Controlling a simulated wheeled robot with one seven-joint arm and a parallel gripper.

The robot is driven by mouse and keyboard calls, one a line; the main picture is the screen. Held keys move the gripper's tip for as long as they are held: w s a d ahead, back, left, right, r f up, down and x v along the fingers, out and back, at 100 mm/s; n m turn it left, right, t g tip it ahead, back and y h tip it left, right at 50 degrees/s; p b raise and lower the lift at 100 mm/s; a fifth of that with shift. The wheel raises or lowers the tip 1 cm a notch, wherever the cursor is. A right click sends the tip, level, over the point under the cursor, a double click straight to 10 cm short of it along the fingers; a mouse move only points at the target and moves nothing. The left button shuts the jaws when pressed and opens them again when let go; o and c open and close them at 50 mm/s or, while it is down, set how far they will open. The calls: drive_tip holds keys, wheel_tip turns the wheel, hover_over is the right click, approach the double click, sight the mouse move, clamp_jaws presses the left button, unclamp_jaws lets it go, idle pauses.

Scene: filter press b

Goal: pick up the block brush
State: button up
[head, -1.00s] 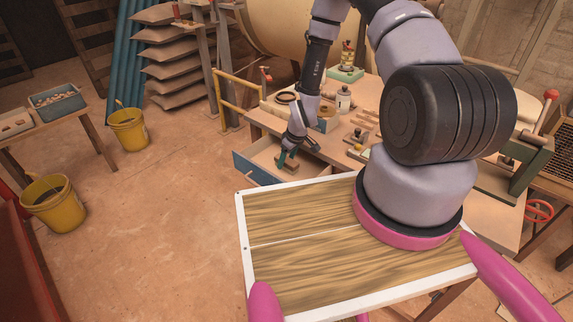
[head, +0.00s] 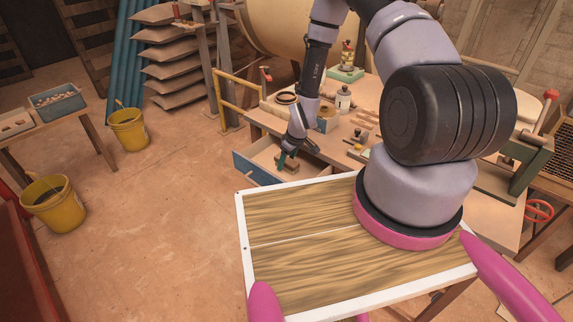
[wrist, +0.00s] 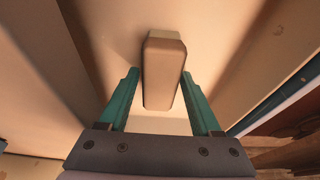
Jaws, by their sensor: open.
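The block brush (wrist: 164,75) is a tan-brown oblong block with rounded edges, lying in the open drawer (head: 256,174) of the workbench. In the wrist view its near part lies between the two teal fingers of my gripper (wrist: 160,76), with a visible gap on each side. Its far end reaches past the fingertips. Its underside is hidden. In the head view the brush (head: 290,168) is small, next to my gripper (head: 283,161), which points down into the drawer. My gripper is open.
The drawer walls stand around the gripper, with a blue front at the left. Yellow buckets (head: 129,130) stand on the floor at left, with clear floor between.

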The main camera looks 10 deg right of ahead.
clamp_jaws()
wheel_tip(320, 180, up, 18)
drive_tip(key=shift+r, duration=0.25)
idle(0.4)
